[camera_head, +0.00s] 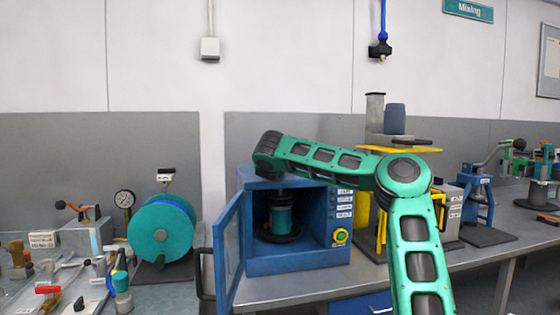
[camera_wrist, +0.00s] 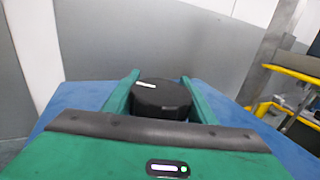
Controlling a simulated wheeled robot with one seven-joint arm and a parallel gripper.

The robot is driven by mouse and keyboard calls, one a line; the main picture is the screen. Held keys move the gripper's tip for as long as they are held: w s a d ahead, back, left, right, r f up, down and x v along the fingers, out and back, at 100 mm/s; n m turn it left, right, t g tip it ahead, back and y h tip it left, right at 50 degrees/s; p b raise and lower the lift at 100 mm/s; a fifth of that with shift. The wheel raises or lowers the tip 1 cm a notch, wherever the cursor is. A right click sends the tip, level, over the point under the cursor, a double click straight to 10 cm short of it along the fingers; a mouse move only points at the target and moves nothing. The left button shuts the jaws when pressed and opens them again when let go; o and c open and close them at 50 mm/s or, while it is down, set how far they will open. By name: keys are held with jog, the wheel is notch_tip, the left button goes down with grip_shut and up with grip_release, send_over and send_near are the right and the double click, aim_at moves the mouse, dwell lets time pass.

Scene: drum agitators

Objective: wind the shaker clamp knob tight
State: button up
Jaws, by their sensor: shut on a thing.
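The shaker is a blue cabinet (camera_head: 300,262) on the bench in the head view, with its door (camera_head: 229,250) swung open to the left. Inside stands a teal can (camera_head: 282,220) on a dark round base, with a dark clamp part above it. The black round clamp knob (camera_wrist: 160,100) is on top of the cabinet in the wrist view, with a short white mark on its upper face. My gripper (camera_wrist: 160,78) is shut on the knob, one green finger on each side. In the head view my arm covers the knob and the fingers.
A teal drum reel (camera_head: 160,232) and a dial gauge (camera_head: 124,200) stand to the left. A yellow-framed press (camera_head: 368,225) stands close on the right, behind my arm. A blue stand (camera_head: 480,200) is farther right. The open door juts out toward the bench front.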

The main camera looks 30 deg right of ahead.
jog(key=shift+s+d+r+m+g+h, duration=0.1)
jog(key=shift+s+d+m+g+h, duration=0.05)
jog(key=shift+m+g+h, duration=0.45)
jog(key=shift+s+d+f+m+g+h, duration=0.1)
jog(key=shift+s+d+m+g+h, duration=0.1)
jog(key=shift+m+g+h, duration=0.35)
jog(key=shift+s+d+r+m+g+h, duration=0.1)
jog(key=shift+d+m+g+h, duration=0.05)
jog(key=shift+m+g+h, duration=0.4)
jog(key=shift+d+g, duration=0.1)
jog(key=shift+g, duration=0.3)
jog(key=o, duration=1.1)
jog(key=shift+d, duration=0.1)
jog(key=shift+c, duration=0.2)
jog(key=shift+s+d, duration=0.1)
